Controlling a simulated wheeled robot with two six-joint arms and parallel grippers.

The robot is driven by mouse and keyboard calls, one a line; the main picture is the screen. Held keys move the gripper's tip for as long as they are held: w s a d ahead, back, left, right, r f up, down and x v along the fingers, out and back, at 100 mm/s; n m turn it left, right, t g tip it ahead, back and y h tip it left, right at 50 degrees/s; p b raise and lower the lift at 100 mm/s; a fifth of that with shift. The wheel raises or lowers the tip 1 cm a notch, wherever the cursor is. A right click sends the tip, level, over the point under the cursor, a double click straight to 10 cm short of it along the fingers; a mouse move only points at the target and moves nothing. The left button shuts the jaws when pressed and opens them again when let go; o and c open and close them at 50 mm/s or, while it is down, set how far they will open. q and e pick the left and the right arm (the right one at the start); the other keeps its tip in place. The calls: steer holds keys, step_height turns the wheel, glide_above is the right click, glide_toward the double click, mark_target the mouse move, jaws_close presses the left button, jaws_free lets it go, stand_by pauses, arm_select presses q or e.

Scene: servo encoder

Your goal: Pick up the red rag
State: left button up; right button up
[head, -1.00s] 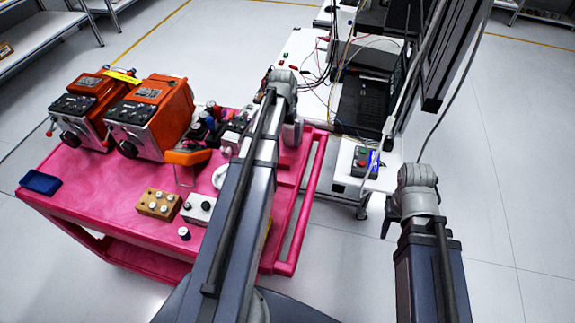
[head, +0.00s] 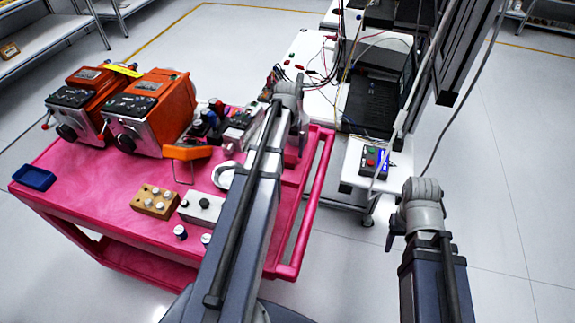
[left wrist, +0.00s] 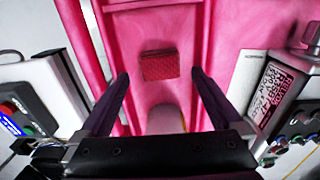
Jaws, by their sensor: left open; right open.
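The red rag (left wrist: 160,65) is a small, dark red folded cloth. It lies on a pink surface in the left wrist view, ahead of the left gripper and centred between its fingers. My left gripper (left wrist: 162,90) is open and empty, with a finger on each side and the rag apart from both. In the head view my left arm reaches over the right side of the pink cart (head: 95,205), and I cannot make out the rag there. My right gripper (head: 393,240) is mostly hidden by its wrist, right of the cart.
Orange machines (head: 160,112), a blue tray (head: 34,178), a tan knob box (head: 155,201) and a white knob box (head: 201,206) stand on the cart. A pink handle rail (head: 312,200) edges it. A white bench (head: 352,170) with a button box (head: 374,161) stands behind.

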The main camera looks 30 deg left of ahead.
mark_target(287, 160)
arm_select(q)
steer(key=shift+f+b, duration=2.65)
steer(key=shift+r, duration=0.1)
steer(key=c, duration=1.3)
steer(key=shift+r, duration=0.15)
step_height(287, 160, up, 10)
steer(key=p, duration=1)
